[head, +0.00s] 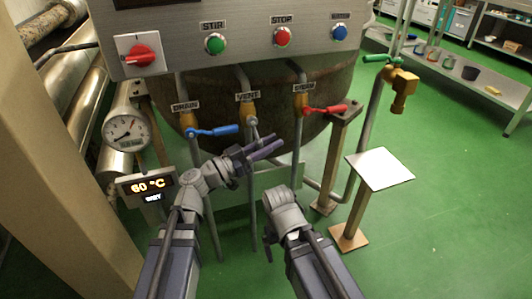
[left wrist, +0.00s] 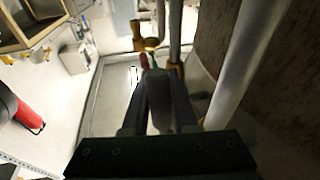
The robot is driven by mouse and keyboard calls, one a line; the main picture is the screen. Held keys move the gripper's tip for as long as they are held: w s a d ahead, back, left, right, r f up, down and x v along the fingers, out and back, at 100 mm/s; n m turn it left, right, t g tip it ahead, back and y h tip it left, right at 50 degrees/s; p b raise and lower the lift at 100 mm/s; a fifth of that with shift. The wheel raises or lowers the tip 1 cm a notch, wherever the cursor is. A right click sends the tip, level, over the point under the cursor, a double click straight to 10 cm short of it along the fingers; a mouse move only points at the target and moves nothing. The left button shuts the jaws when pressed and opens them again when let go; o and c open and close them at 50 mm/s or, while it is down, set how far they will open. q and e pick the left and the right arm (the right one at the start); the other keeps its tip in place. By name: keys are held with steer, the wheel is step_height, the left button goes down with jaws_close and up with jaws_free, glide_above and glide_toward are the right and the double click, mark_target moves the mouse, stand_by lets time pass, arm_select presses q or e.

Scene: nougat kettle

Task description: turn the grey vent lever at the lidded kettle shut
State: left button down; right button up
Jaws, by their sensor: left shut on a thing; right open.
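The grey vent lever (head: 253,126) sits on the valve under the VENT label (head: 248,97), in front of the kettle (head: 325,85). My left gripper (head: 277,147) is at this lever, its fingers pointing right in the head view. It is shut on the lever; the fingers hide part of the handle. In the left wrist view a grey bar, the lever's handle (left wrist: 160,98), lies between the two dark fingers. My right gripper (head: 284,203) is lower and apart from the valves. It is open, though its fingertips are hard to make out.
The blue drain lever (head: 215,131) is left of the vent valve, and a red lever (head: 327,109) is right of it. Vertical pipes run below the valves. A gauge (head: 127,130) and a 60 °C display (head: 148,186) stand left. A white-topped stand (head: 380,168) stands right.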

arm_select(q)
steer(key=shift+w+d+r+n+t+h+b, duration=0.2)
steer(key=shift+d+r+n+t+h+b, duration=0.2)
steer(key=shift+d+r+t+h+b, duration=0.6)
steer(key=shift+w+d+r+n+t+h+b, duration=0.35)
steer(key=shift+t+h+b, duration=0.35)
steer(key=shift+b, duration=0.8)
steer(key=shift+s+a, duration=0.1)
steer(key=shift+s, duration=0.05)
steer(key=c, duration=0.7)
jaws_free()
steer(key=shift+f, duration=0.1)
